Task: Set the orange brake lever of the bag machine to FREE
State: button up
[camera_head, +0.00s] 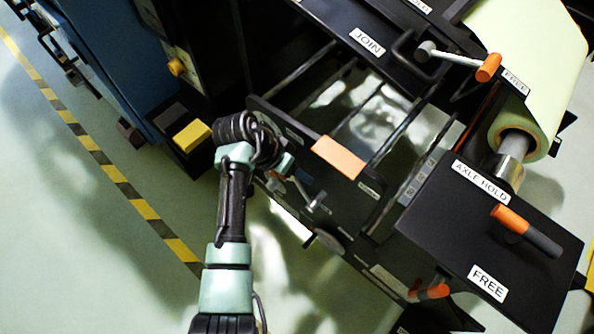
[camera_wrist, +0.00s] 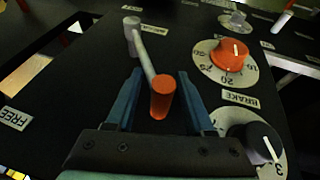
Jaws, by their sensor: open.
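In the wrist view an orange-tipped lever (camera_wrist: 162,97) with a grey shaft runs from a grey pivot at the upper left down toward my gripper (camera_wrist: 158,85). My gripper is open, with one blue finger on each side of the orange tip. I cannot tell whether either finger touches it. A FREE label (camera_wrist: 14,118) lies on the black panel to the left of the lever. A BRAKE label (camera_wrist: 240,98) lies to its right. Another label near the pivot is partly hidden. In the head view my gripper (camera_head: 288,178) is over the machine's black side panel, and this lever is not clear.
Right of the lever are an orange dial (camera_wrist: 230,56) and a black knob (camera_wrist: 264,148). In the head view an orange block (camera_head: 338,157) is close to my wrist. An AXLE HOLD/FREE lever (camera_head: 510,219) and a JOIN panel (camera_head: 368,42) are farther right.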

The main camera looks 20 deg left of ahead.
grip_shut()
dwell(0.3)
jog(key=shift+a, duration=0.1)
dwell(1.1)
